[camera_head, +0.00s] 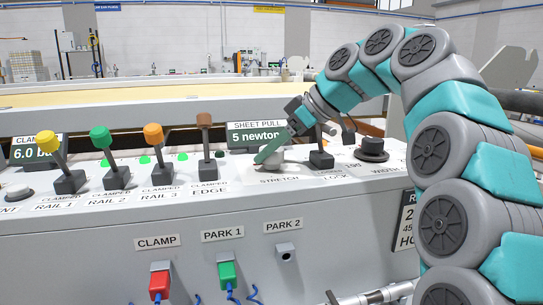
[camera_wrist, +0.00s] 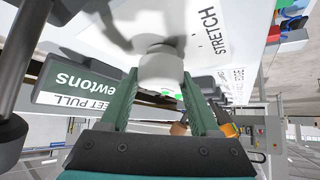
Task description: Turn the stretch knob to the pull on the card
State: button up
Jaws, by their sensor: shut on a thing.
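The stretch knob (camera_head: 272,161) is a pale round knob on the sloped console top, above the STRETCH label. In the wrist view the knob (camera_wrist: 161,70) sits between the two green fingers of my gripper (camera_wrist: 160,82). My gripper (camera_head: 268,155) reaches down from the right and is shut on it. The sheet pull display (camera_head: 255,139) reads 5 newtons, its right end partly covered by my gripper; it also shows upside down in the wrist view (camera_wrist: 75,88). A dark-framed card (camera_head: 407,222) on the console front is mostly hidden by my arm; its pull value cannot be read.
Black LOCK lever (camera_head: 321,160) and dark WIDTH knob (camera_head: 372,150) stand right of the stretch knob. Rail levers with yellow (camera_head: 47,141), green (camera_head: 99,137) and orange (camera_head: 153,134) knobs, and a brown EDGE lever (camera_head: 204,122), stand left. Red (camera_head: 160,281) and green (camera_head: 227,274) plugs sit below.

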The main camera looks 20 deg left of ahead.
jog(key=m+t+b, duration=0.1)
jog(key=m+t, duration=0.1)
jog(key=m, duration=0.1)
jog(key=shift+t+h, duration=0.3)
jog(key=shift+m+t+h+p, duration=0.3)
jog(key=shift+m+t+h, duration=0.5)
jog(key=shift+m, duration=0.9)
jog(key=shift+t, duration=0.3)
jog(key=o, duration=1.4)
jog(key=shift+c, duration=0.2)
jog(key=shift+d+r, duration=0.1)
jog(key=v, duration=0.7)
jog(key=shift+s+d+r, duration=0.15)
jog(key=shift+d+r, duration=0.05)
